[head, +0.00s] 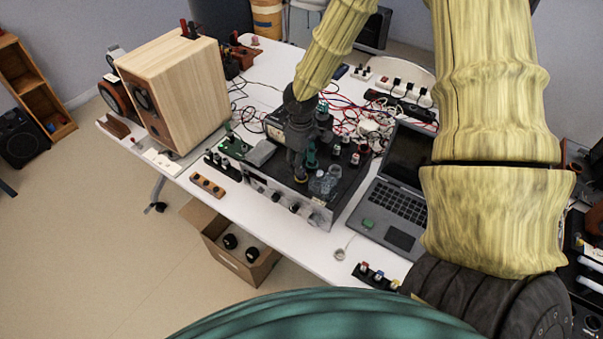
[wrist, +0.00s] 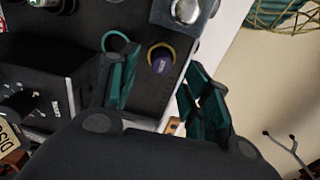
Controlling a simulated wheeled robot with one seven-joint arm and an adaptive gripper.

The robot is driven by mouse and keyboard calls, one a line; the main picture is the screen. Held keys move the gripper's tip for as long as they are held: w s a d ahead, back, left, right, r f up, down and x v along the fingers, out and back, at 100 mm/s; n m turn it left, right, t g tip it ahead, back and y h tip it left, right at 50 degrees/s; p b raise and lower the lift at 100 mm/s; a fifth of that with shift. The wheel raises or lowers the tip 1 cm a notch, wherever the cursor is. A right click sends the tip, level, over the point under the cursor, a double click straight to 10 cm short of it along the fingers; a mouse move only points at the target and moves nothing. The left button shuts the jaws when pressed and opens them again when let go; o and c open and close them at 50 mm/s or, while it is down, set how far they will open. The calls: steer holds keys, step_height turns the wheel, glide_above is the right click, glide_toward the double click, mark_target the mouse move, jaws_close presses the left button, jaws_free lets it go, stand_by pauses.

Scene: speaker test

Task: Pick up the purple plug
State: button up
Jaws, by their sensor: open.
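The purple plug (wrist: 161,62), with a yellow ring around it, stands on a dark surface in the wrist view. It shows between the two teal fingers of my gripper (wrist: 157,76), which are spread apart with nothing held. I cannot tell how far the fingertips are above the plug. In the head view my gripper (head: 302,168) points down over the black amplifier (head: 262,182) on the white table. The plug cannot be made out clearly there, as the gripper and nearby parts crowd that spot.
A wooden speaker (head: 190,90) stands at the left of the table (head: 325,262). An open laptop (head: 385,205) is right of the amplifier. Tangled cables (head: 372,125) lie behind. In the wrist view a teal ring (wrist: 118,38) lies near one finger and a metal-topped block (wrist: 186,10) beyond the plug.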

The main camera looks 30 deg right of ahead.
steer(key=shift+s+f+p, duration=0.1)
steer(key=shift+f+p, duration=0.75)
steer(key=shift+f, duration=1.4)
steer(key=c, duration=1)
